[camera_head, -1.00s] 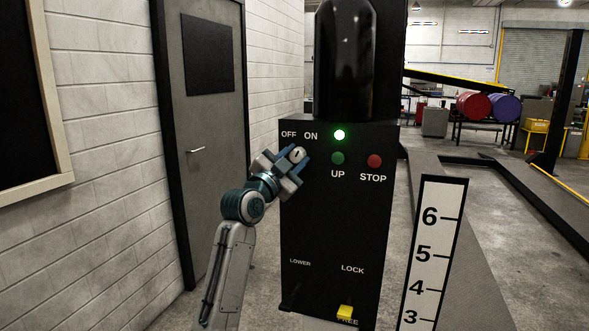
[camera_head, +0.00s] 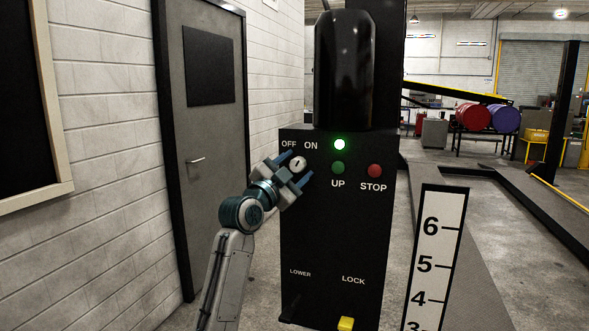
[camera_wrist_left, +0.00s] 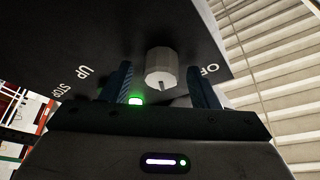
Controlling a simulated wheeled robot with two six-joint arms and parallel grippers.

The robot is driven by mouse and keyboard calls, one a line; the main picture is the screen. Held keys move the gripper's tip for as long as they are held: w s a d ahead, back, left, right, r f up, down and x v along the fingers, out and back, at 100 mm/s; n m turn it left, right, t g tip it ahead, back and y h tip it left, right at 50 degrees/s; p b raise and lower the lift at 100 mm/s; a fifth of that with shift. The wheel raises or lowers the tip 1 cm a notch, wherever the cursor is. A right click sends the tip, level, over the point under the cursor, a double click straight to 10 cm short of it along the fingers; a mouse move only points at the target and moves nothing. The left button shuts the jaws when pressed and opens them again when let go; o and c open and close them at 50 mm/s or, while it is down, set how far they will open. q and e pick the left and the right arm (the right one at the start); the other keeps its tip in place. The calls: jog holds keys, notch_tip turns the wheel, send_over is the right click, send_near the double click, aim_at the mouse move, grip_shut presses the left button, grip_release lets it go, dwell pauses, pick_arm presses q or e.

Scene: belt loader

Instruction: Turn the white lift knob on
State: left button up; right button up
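The white lift knob (camera_head: 298,163) sits on the black control box (camera_head: 330,235), below the OFF and ON labels. A dark mark on its face looks about upright. A green lamp (camera_head: 339,145) right of the ON label is lit. My left gripper (camera_head: 294,168) is open, with one blue finger on either side of the knob. In the left wrist view the knob (camera_wrist_left: 161,68) shows between and slightly beyond the spread fingers (camera_wrist_left: 160,85), with gaps on both sides. My right gripper is not in view.
A green UP button (camera_head: 338,168) and a red STOP button (camera_head: 375,171) sit right of the knob. A numbered scale (camera_head: 437,260) stands at the right. A grey door (camera_head: 205,140) and brick wall are at the left.

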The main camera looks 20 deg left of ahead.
pick_arm(q)
jog(key=shift+s+a+f, duration=0.15)
jog(key=shift+s, duration=0.15)
jog(key=b+v, duration=0.3)
jog(key=v, duration=0.7)
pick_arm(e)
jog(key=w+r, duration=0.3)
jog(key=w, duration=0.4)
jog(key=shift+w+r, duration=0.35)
pick_arm(q)
jog(key=shift+s, duration=0.1)
